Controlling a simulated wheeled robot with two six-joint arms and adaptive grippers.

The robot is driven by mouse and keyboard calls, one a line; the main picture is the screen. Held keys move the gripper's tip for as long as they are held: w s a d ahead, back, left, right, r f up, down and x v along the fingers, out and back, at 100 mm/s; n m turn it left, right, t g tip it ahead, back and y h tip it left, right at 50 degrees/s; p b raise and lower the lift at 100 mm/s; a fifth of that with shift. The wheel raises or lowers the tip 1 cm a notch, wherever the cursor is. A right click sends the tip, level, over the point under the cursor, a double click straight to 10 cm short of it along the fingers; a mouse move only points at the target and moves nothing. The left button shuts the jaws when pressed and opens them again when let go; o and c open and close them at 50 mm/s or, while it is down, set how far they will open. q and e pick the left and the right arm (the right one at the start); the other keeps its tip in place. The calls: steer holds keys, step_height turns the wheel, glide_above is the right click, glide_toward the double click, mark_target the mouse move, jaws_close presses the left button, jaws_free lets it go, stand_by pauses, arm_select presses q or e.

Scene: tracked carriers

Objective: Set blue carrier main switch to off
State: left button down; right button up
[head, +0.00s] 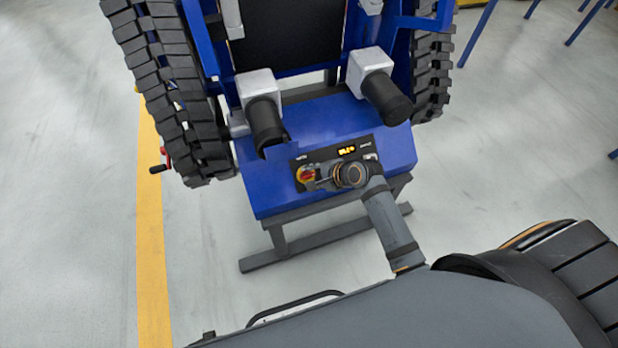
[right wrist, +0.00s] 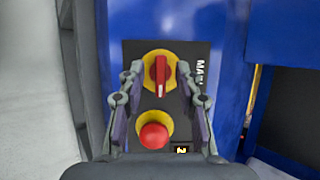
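The blue carrier (head: 270,190) stands ahead with a dark control panel on its sloped front. Its main switch, a red handle on a round yellow plate (head: 307,174), is at the panel's left end. In the right wrist view the main switch (right wrist: 160,70) has its handle nearly upright in the picture. My right gripper (head: 322,181) reaches the panel from the lower right. In the right wrist view its open fingers (right wrist: 159,78) are on either side of the switch, with gaps to the red handle. My left gripper is not in view.
A red emergency button (right wrist: 153,135) on a yellow base sits below the switch in the right wrist view. A lit display (head: 346,150) is on the panel. Black tracks (head: 170,85) flank the carrier. A yellow floor line (head: 150,240) runs at left.

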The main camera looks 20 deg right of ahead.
steer(key=shift+w+a+f, duration=0.2)
steer(key=shift+w+f, duration=0.15)
steer(key=shift+f, duration=0.05)
steer(key=shift+c, duration=0.4)
jaws_close()
